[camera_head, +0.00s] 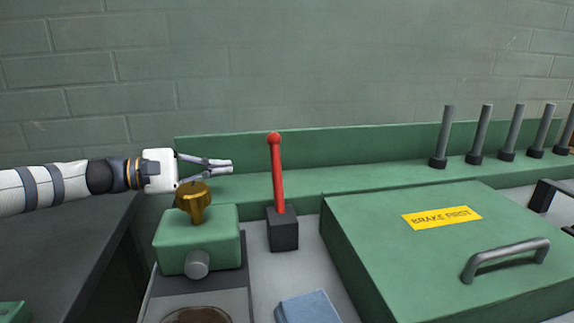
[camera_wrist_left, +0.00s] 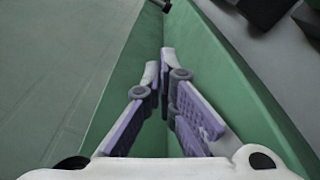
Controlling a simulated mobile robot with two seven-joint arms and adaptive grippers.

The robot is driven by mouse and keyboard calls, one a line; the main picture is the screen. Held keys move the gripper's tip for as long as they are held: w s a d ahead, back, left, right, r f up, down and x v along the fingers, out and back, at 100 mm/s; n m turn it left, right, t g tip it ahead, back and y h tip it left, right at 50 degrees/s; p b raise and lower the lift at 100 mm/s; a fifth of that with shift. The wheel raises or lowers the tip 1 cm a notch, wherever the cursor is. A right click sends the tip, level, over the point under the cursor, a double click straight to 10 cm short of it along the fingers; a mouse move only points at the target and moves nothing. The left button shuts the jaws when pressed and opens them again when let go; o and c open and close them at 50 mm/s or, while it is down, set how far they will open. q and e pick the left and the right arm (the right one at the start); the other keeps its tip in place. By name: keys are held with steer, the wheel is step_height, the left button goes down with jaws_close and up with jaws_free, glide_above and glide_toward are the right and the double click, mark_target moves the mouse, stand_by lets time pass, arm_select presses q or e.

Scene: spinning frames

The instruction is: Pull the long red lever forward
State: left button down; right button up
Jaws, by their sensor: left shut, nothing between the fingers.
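The long red lever (camera_head: 278,175) has a round red knob on top and rises from a dark block (camera_head: 283,230). It stands nearly upright, tilted slightly, in the middle of the head view. My left gripper (camera_head: 228,167) reaches in from the left and is shut and empty. Its fingertips are to the left of the lever's upper part, with a gap between them. In the left wrist view the closed fingers (camera_wrist_left: 166,65) show over a green surface. The lever cannot be made out clearly there. My right gripper is not in view.
Left of the lever, a brass knob (camera_head: 194,200) sits on a green box (camera_head: 200,240), below my left gripper. To the right is a green cover (camera_head: 400,260) with a handle (camera_head: 507,258) and a yellow label (camera_head: 441,217). Several grey pegs (camera_head: 478,135) stand along the back.

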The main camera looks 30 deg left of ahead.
mark_target(278, 180)
arm_select(q)
steer(key=shift+s+d+f, duration=0.1)
steer(key=shift+s+d, duration=0.05)
steer(key=shift+d, duration=0.05)
steer(key=shift+s+a, duration=0.15)
steer(key=shift+a, duration=0.2)
steer(key=x, duration=0.3)
steer(key=b+x, duration=0.1)
steer(key=x, duration=0.2)
steer(key=b+x, duration=0.1)
steer(key=x, duration=0.2)
steer(key=shift+d+f, duration=0.25)
steer(key=shift+f, duration=0.05)
steer(key=r, duration=0.1)
steer(key=s+d+r+p, duration=0.1)
steer(key=s+r+p, duration=0.1)
steer(key=shift+d, duration=0.25)
steer(key=shift+s+d, duration=0.1)
steer(key=shift+s, duration=0.05)
steer(key=shift+f, duration=0.25)
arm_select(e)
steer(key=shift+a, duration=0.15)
